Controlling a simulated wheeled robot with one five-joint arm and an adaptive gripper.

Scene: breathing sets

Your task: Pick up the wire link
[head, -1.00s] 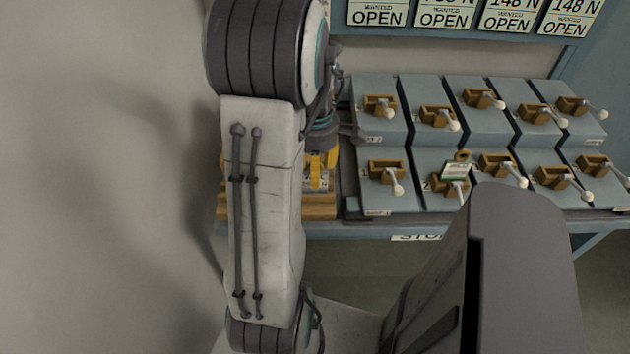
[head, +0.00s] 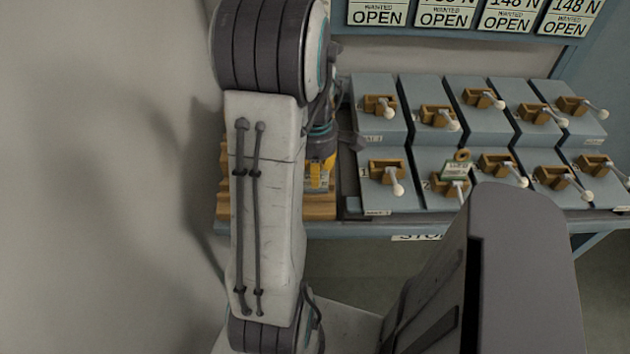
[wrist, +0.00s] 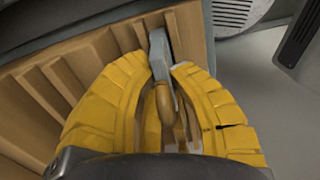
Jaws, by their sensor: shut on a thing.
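In the wrist view, the two yellow fingers of my gripper (wrist: 170,90) close around a piece with a flat grey metal part (wrist: 157,48) and a rounded tan handle (wrist: 165,103). I take this piece to be the wire link, though its lower part is hidden between the fingers. It stands at a slotted wooden rack (wrist: 60,80); I cannot tell whether it is clear of its slot. In the head view, the gripper's yellow fingers (head: 322,170) show just right of my arm link, over the wooden rack (head: 322,206). The link is hidden there.
Two rows of grey boxes with wooden blocks and white-knobbed levers (head: 382,185) stand right of the rack. A small green-and-white tag (head: 456,170) lies on one. Signs reading OPEN (head: 377,16) hang above. A plain wall (head: 90,150) is at left.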

